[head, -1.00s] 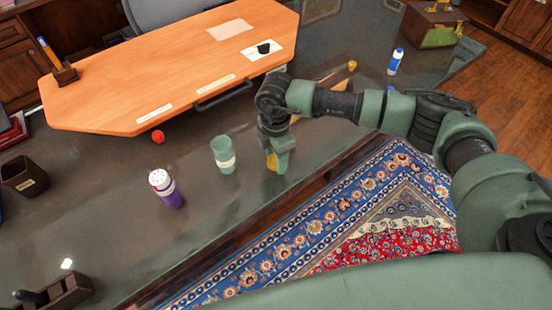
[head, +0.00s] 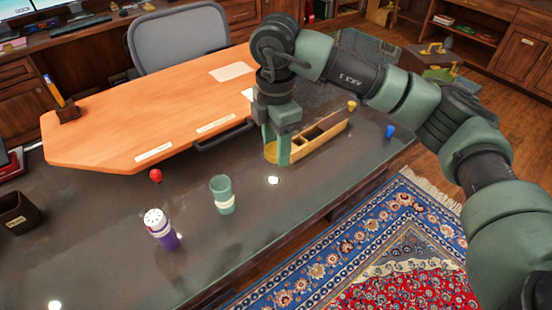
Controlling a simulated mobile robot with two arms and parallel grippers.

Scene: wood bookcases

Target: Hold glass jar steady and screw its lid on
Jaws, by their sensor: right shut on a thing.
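The jar (head: 222,196) is a greenish glass cylinder with a pale label, standing upright on the dark glass tabletop. Its rim looks open. My right gripper (head: 277,153) is shut on a round yellow thing, which looks like the lid (head: 270,152). It is to the right of the jar and farther back, apart from it. The fingers partly cover the yellow thing, and I cannot tell its height above the table. My left gripper is not in view.
A wooden compartment tray (head: 322,138) is just right of my right gripper. The orange desk panel (head: 150,125) lies behind.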

